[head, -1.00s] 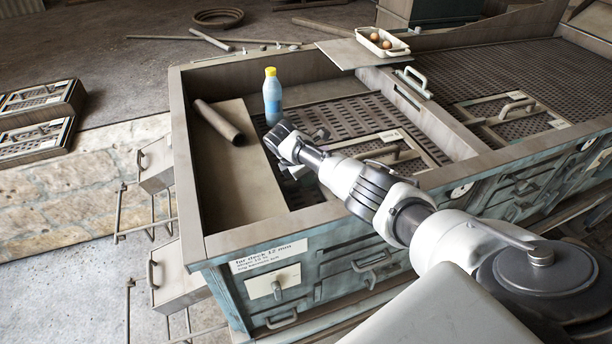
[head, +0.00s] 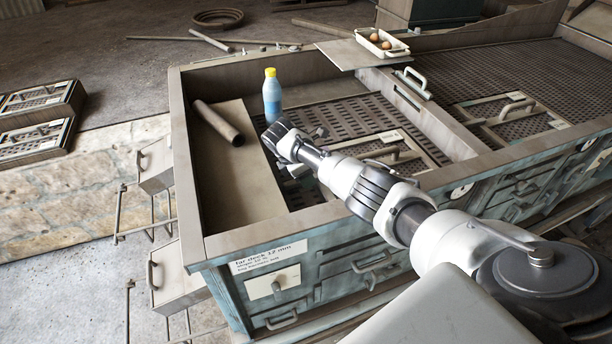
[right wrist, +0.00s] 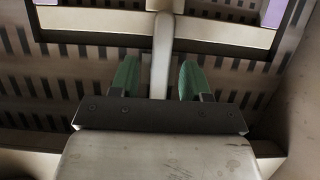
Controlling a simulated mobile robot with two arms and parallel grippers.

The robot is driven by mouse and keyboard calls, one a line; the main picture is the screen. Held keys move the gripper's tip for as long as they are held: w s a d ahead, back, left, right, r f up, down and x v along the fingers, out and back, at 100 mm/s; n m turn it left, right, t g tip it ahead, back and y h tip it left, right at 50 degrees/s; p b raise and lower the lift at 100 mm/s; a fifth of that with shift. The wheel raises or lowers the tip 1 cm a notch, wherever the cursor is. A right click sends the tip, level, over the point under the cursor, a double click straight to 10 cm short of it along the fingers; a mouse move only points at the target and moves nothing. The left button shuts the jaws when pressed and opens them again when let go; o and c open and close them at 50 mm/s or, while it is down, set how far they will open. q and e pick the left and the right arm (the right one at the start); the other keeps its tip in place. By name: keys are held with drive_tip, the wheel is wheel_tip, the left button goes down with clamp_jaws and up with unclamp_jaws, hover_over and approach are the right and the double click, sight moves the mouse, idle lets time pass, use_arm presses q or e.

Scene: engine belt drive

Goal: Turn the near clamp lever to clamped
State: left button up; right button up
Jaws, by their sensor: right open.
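A pale upright bar (right wrist: 161,45), which looks like a clamp lever, stands between the two green fingers of my right gripper (right wrist: 158,70) in the right wrist view. The fingers are open, one on each side, with a gap visible on both sides. In the head view my right gripper (head: 298,170) is over the near end of the left-hand machine bed, largely hidden by its own wrist. The lever cannot be made out clearly in the head view. Whether it is turned to clamped cannot be told. My left gripper is not in view.
A blue bottle with a yellow cap (head: 271,95) and a brown tube (head: 218,123) are inside the bed, left of and behind my wrist. The bed's front wall (head: 290,228) lies below my arm. A white tray (head: 382,42) stands on the far ledge.

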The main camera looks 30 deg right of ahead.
sight(293, 181)
drive_tip(key=b+v, duration=0.2)
drive_tip(key=v, duration=0.8)
